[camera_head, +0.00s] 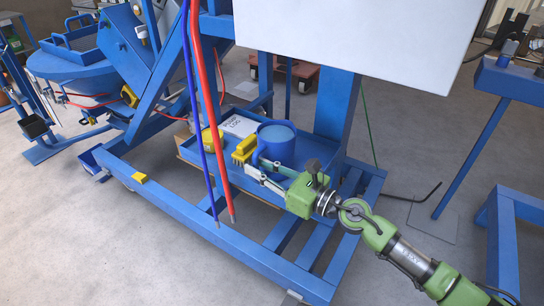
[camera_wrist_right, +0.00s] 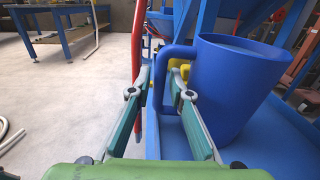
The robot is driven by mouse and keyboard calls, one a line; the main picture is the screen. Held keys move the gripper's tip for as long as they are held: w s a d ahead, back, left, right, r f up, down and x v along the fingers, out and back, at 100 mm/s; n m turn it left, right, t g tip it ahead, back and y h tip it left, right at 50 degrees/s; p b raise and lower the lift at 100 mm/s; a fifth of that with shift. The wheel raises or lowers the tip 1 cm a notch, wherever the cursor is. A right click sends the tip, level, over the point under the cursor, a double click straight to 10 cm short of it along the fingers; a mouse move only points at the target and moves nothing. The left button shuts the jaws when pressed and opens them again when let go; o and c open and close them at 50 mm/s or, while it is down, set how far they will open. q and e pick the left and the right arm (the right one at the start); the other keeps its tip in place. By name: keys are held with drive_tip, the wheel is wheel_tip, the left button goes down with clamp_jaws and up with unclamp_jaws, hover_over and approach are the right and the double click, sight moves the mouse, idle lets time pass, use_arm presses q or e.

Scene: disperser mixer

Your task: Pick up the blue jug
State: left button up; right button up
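The blue jug (camera_head: 277,142) stands upright in a blue tray (camera_head: 328,186) on the lower part of the blue machine frame. In the right wrist view the jug (camera_wrist_right: 232,85) fills the right side, with its handle (camera_wrist_right: 157,72) towards the left. My right gripper (camera_head: 255,168) is open beside the jug. In the wrist view its two fingers (camera_wrist_right: 157,90) stand on either side of the handle, with gaps showing; I cannot tell whether either touches it. My left gripper is not in view.
A yellow object (camera_head: 244,149) and a white labelled box (camera_head: 238,125) lie left of the jug. Red (camera_head: 207,95) and blue hoses hang in front. A large white panel (camera_head: 355,40) is above. Blue frame beams surround the tray. Open floor (camera_head: 130,255) lies at the left front.

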drive_tip(key=shift+w+a, duration=0.4)
drive_tip(key=shift+a, duration=0.1)
clamp_jaws()
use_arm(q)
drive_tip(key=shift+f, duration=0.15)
use_arm(e)
drive_tip(key=shift+w+r, duration=0.1)
drive_tip(key=shift+r, duration=0.1)
